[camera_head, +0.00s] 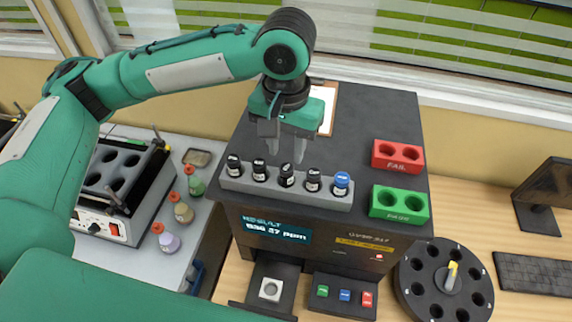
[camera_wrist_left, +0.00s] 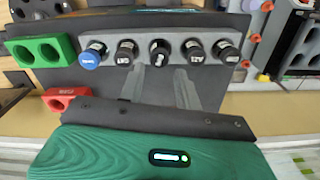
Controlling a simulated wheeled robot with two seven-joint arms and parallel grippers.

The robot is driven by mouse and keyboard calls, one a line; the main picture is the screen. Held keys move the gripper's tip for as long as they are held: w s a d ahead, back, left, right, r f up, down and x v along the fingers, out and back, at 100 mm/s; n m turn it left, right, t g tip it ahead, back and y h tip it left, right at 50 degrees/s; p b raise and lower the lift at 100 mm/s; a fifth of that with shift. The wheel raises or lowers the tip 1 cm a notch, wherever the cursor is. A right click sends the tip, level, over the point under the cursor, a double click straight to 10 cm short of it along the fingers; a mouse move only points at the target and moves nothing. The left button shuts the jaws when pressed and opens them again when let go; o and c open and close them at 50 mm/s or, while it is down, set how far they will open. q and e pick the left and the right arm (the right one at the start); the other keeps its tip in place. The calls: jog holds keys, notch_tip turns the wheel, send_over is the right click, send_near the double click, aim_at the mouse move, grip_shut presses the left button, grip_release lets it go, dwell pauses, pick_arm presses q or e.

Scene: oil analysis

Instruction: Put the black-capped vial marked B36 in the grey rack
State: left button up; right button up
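The grey rack (camera_head: 262,190) lies along the front of the dark machine's top and holds a row of vials. Several have black caps, such as the middle vial (camera_head: 287,175); the rightmost vial (camera_head: 341,184) has a blue cap. The row also shows in the left wrist view, with the middle black-capped vial (camera_wrist_left: 160,52) near the fingertips. The labels are too small to read surely, so I cannot tell which is B36. My left gripper (camera_head: 286,154) points down just behind the rack's middle, fingers apart and empty. My right gripper is out of view.
A red FAIL block (camera_head: 398,156) and a green PASS block (camera_head: 399,203) have empty holes on the machine's right. The machine's screen (camera_head: 276,229) shows a RESULT line. A round black carousel (camera_head: 413,278) stands at right. Bottles stand at left. The top behind the rack is mostly clear.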

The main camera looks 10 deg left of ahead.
aim_at(286, 167)
pick_arm(q)
notch_tip(286, 167, up, 6)
jog(key=shift+f+b, duration=0.1)
jog(key=shift+b, duration=0.4)
